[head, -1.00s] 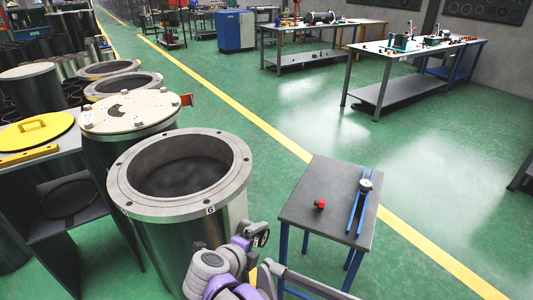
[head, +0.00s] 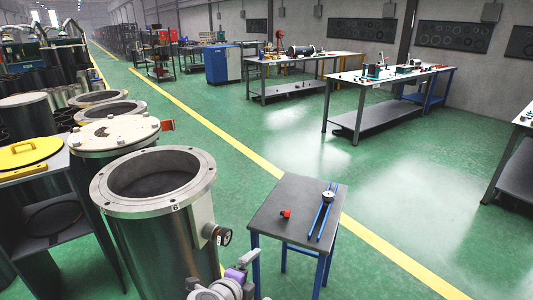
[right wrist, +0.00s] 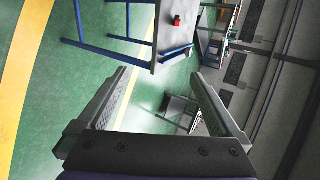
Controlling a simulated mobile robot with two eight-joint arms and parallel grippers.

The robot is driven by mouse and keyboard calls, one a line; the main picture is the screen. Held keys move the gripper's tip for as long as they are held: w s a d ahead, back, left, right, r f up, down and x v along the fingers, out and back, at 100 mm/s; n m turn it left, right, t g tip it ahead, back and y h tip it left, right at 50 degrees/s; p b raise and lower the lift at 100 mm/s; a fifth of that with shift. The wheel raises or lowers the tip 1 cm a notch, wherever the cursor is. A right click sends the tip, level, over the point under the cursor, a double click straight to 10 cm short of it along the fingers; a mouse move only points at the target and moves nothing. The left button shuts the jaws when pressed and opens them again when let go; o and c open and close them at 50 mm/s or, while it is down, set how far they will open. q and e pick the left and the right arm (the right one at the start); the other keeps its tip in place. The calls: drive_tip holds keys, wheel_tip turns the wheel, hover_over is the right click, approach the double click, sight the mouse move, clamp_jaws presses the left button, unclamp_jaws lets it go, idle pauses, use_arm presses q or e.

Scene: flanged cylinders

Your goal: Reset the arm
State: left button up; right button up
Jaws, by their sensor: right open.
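My right arm and gripper (head: 246,268) show at the bottom of the head view, with purple and grey links. The gripper is in front of the numbered cylinder and left of the small table. In the right wrist view its two fingers (right wrist: 160,76) stand wide apart with nothing between them. The open flanged cylinder (head: 205,170), marked 6, stands left of centre with a round dial on its side. My left gripper is not in view.
A small dark-topped table (head: 265,215) holds a red part (head: 286,214) and a blue-legged tool (head: 321,222). A white-lidded cylinder (head: 115,132) and a yellow lid (head: 28,152) are at the left. Green floor is open beyond the yellow line.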

drive_tip(key=w+d+r+n+t+y+p, duration=0.1)
drive_tip(key=d+r+n+t+y, duration=0.1)
drive_tip(key=r+n+t+y, duration=0.25)
drive_tip(key=w+d+r+n+t+y+p, duration=0.1)
drive_tip(key=w+d+r+n+t+y, duration=0.15)
drive_tip(key=r+n, duration=0.45)
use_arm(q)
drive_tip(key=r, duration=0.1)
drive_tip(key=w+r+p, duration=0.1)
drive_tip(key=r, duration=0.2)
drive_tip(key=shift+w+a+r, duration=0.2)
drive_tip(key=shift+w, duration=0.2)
use_arm(e)
drive_tip(key=s+d+f+n+g+h, duration=0.1)
drive_tip(key=s+d+f+n+g, duration=0.4)
drive_tip(key=s+d+f, duration=0.3)
drive_tip(key=s+d+f+n+g+h, duration=0.1)
drive_tip(key=s+d+f+n+g, duration=0.5)
drive_tip(key=s+f, duration=0.4)
drive_tip(key=s+d+g, duration=0.1)
drive_tip(key=s+d, duration=0.1)
drive_tip(key=s, duration=0.3)
drive_tip(key=shift+s+d+f+g+h, duration=0.15)
drive_tip(key=shift+s+d+g+h, duration=0.15)
drive_tip(key=shift+s+d+h, duration=0.1)
drive_tip(key=shift+a, duration=0.1)
